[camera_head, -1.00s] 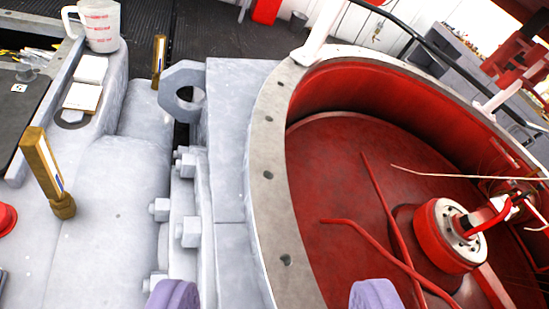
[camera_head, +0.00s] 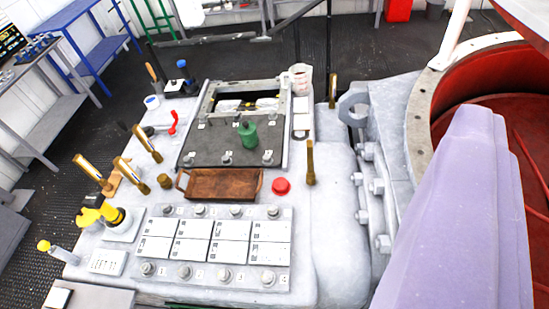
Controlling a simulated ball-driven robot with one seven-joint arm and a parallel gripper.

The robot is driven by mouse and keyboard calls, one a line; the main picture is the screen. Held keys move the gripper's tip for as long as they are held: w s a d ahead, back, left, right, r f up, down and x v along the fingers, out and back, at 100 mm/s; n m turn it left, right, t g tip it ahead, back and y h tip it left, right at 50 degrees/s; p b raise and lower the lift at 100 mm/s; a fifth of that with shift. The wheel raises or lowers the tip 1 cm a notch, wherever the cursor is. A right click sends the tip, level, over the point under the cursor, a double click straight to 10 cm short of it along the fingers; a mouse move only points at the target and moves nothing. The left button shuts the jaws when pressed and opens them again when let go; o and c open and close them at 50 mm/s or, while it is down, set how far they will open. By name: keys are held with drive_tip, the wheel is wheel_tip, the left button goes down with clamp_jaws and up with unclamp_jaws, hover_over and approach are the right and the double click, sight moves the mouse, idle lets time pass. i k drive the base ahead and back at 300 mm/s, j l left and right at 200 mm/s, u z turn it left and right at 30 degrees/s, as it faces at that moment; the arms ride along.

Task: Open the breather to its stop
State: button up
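No part is readably marked as the breather, so I cannot tell which one it is. A fitting with a yellow handle (camera_head: 90,214) stands on the grey housing's left side, near a plate with unclear lettering (camera_head: 106,262). A small red lever (camera_head: 173,123) sits at the back left of the housing. A round red cap (camera_head: 281,186) is right of the brown tray (camera_head: 222,184). My gripper (camera_head: 462,205) shows as a large purple shape at the lower right, with no clear gap between fingers. It appears apart from these fittings, and I see nothing held.
Several brass posts (camera_head: 311,163) stick up from the housing. A green object (camera_head: 248,134) stands on the dark panel, with a measuring jug (camera_head: 301,77) behind. White plates with bolts (camera_head: 210,243) fill the front. A red-lined round opening (camera_head: 490,115) lies at right.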

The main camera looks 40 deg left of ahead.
sight(280, 184)
drive_tip(key=k+l+u, duration=0.15)
drive_tip(key=u, duration=0.35)
drive_tip(key=k+l+u, duration=0.15)
drive_tip(key=u, duration=0.3)
drive_tip(key=i+j, duration=0.35)
drive_tip(key=i, duration=0.15)
drive_tip(key=i+j, duration=0.35)
drive_tip(key=i, duration=0.15)
